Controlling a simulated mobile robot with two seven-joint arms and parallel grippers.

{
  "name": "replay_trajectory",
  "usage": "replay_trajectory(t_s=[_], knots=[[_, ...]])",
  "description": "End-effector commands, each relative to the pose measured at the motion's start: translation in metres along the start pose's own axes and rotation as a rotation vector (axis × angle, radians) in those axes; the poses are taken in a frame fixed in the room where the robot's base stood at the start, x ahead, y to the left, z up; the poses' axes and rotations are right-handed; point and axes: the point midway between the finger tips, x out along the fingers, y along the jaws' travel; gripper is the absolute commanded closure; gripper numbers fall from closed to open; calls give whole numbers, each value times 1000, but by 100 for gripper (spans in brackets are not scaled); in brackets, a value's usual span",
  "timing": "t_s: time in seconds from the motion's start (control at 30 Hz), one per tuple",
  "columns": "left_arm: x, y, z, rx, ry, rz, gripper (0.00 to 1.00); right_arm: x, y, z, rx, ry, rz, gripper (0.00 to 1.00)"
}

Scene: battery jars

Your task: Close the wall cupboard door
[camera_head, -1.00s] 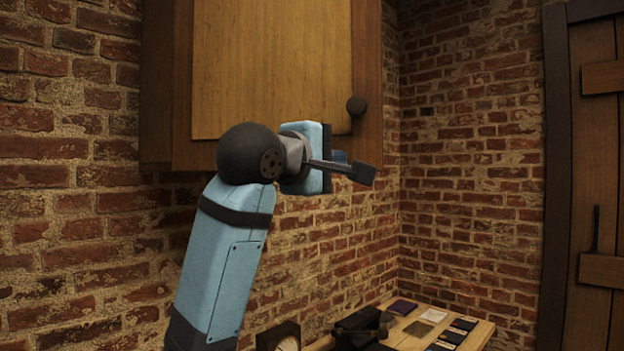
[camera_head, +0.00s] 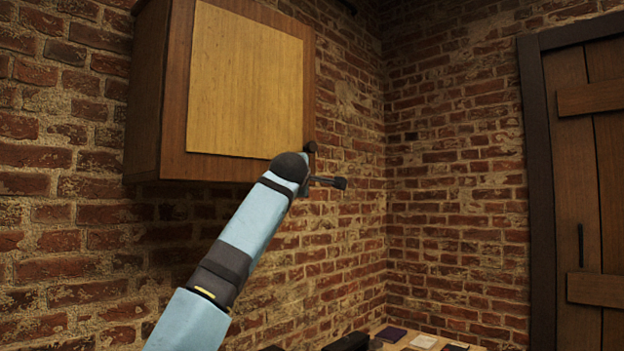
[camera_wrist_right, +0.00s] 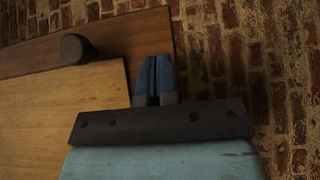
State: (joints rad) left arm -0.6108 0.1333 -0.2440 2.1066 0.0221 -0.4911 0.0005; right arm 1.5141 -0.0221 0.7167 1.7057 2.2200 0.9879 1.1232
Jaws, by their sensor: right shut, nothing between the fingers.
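The wall cupboard (camera_head: 143,100) hangs on the brick wall at upper left in the head view. Its wooden door (camera_head: 247,80) has a lighter panel and a dark round knob (camera_head: 311,147) at its lower right corner. The door looks flush with the cupboard body; I see no gap. My right gripper (camera_head: 340,183) is just below and right of the knob, past the door's edge. In the right wrist view the knob (camera_wrist_right: 76,49) is left of my blue fingers (camera_wrist_right: 153,78), which are shut, empty and apart from it. My left gripper is out of view.
A brick wall (camera_head: 440,200) runs behind and right of the cupboard. A plank door (camera_head: 575,180) in a dark frame stands at far right. A table with small flat items (camera_head: 423,341) shows at the bottom. The space right of the cupboard is free.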

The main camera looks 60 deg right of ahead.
Motion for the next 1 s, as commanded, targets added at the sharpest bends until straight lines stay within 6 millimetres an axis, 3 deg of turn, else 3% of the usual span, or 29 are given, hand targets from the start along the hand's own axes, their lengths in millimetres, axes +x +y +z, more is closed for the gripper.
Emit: replay_trajectory(t_s=[0.2, 0.4, 1.0], knots=[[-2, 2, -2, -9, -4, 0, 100, 28, 1, -24, -2, 1, -2, 100], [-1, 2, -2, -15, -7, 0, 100, 40, 1, -37, -1, 0, 0, 100], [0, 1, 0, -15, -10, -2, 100, 43, 0, -44, -1, 7, 1, 100]])
